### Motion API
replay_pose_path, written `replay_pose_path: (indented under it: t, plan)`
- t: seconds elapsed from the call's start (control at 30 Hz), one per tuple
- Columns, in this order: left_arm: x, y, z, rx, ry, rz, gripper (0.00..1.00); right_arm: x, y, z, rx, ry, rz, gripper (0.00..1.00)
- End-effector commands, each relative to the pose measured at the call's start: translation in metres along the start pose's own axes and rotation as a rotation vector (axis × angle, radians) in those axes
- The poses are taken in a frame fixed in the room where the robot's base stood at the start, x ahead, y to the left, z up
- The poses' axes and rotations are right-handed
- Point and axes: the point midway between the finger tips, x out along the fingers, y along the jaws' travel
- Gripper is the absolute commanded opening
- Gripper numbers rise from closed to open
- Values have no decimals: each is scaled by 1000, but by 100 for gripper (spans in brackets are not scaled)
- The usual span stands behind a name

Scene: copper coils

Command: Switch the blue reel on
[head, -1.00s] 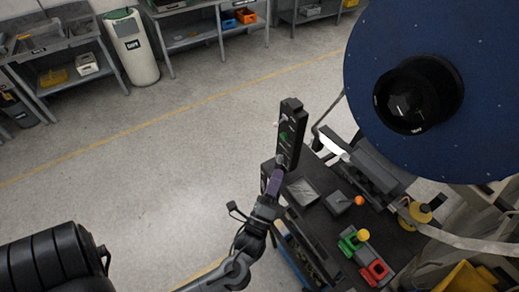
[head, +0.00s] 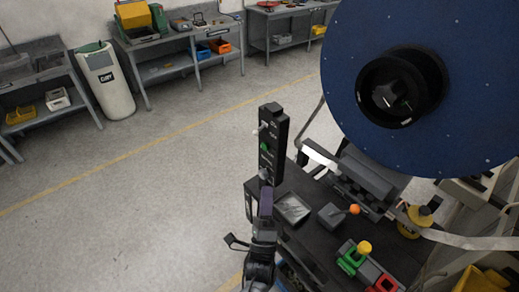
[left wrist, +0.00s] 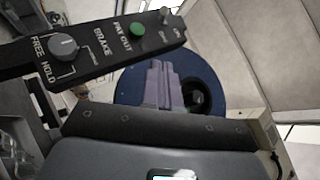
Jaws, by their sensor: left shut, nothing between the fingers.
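The blue reel (head: 460,60) stands upright at the right, a large disc with a black hub; it also shows behind my fingers in the left wrist view (left wrist: 215,75). A black control panel (head: 272,140) stands upright at the bench. In the left wrist view the panel (left wrist: 85,48) carries a FREE/HOLD brake knob (left wrist: 63,46), a green PAY OUT button (left wrist: 138,30) and a small metal toggle switch (left wrist: 165,15) at its end. My left gripper (head: 266,192), with purple fingers, is shut and empty just below the panel in the head view. I cannot tell whether it touches.
The dark bench (head: 318,232) holds an orange-knobbed lever (head: 353,210), a green control with a yellow knob (head: 357,255) and a red one (head: 383,283). A yellow device (head: 418,220) sits by the strip. Open floor lies at the left.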

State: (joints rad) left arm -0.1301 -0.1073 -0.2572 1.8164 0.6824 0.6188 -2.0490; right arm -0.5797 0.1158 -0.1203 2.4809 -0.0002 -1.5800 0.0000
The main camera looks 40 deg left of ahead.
Motion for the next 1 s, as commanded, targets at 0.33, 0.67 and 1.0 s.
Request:
replay_pose_path:
  t: [0.33, 0.67, 1.0]
  plan:
    - [23, -1, 0, -1, 0, -2, 0, -5, 2, -1, -8, -2, 6, 43]
    - [84, -2, 1, 1, -1, -2, 0, -16, 2, -4, -7, -3, 5, 43]
    - [121, -1, 20, 1, 0, 0, 0, -27, 1, -8, -1, -2, 1, 43]
